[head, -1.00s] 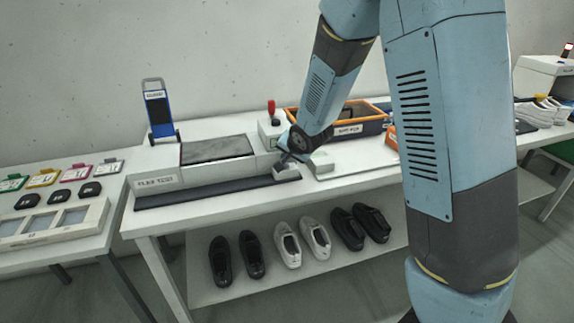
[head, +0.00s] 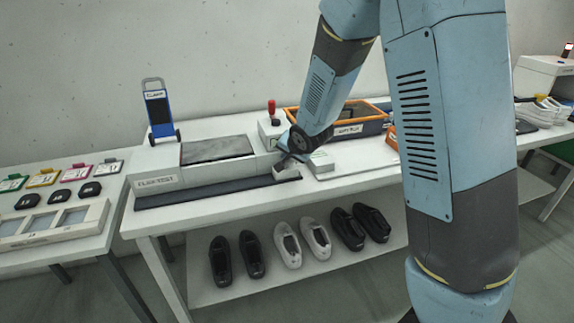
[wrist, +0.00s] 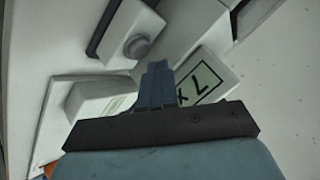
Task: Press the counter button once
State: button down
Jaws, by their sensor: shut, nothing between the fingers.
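In the wrist view, a grey round button (wrist: 137,47) sticks out of a small white block (wrist: 122,28). My gripper (wrist: 156,68) is shut and empty, its tips just below and right of the button in the picture. I cannot tell the gap in depth. In the head view, the white block (head: 286,173) shows at the right end of the dark strip, with my gripper (head: 287,160) close by it. The button itself is not clear there.
The flex test machine (head: 158,182) stands to the left. A small white box with a label (head: 320,161) is close on the right. A red-topped lever (head: 271,106) and an orange-rimmed crate (head: 376,118) stand behind. Several shoes are on the lower shelf (head: 200,291).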

jog(key=shift+f, duration=0.1)
jog(key=shift+s+f, duration=0.1)
jog(key=shift+f, duration=0.2)
jog(key=shift+f, duration=0.5)
dwell(0.9)
dwell(0.4)
jog(key=shift+r, duration=0.95)
jog(key=shift+r, duration=2.5)
